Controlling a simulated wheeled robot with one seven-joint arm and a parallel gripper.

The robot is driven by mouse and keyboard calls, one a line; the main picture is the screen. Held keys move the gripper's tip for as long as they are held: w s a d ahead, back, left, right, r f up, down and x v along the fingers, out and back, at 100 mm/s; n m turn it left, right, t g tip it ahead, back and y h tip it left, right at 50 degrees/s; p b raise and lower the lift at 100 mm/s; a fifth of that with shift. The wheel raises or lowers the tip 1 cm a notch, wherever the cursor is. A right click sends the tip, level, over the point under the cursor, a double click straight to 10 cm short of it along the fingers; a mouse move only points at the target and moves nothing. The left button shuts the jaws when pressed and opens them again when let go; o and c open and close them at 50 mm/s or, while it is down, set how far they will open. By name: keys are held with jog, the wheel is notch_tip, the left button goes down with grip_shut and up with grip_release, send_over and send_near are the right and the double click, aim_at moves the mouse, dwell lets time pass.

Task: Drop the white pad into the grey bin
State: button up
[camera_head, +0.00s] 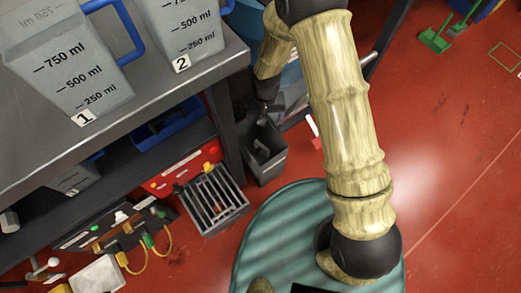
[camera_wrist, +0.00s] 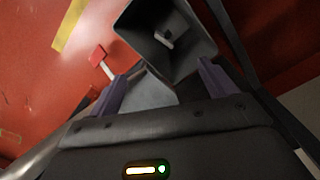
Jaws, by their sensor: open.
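The grey bin (camera_head: 266,167) stands on the red floor beside the bench leg. In the wrist view the open mouth of the bin (camera_wrist: 190,58) lies just beyond my fingertips. A small whitish piece (camera_wrist: 166,38) with a dark spot lies inside the bin; it may be the white pad, but I cannot tell for sure. My gripper (camera_head: 268,106) is above the bin in the head view, partly hidden by my arm. In the wrist view my gripper (camera_wrist: 160,82) has its two fingers spread. A pale grey surface shows between them, seemingly the bin's outer wall.
A red and white tool (camera_wrist: 99,58) lies on the floor beside the bin. The metal bench (camera_head: 150,110) with measuring jugs (camera_head: 75,75) stands left of the bin. Open floor lies at right.

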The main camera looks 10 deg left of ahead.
notch_tip(320, 180, up, 10)
jog(key=p, duration=0.3)
dwell(0.8)
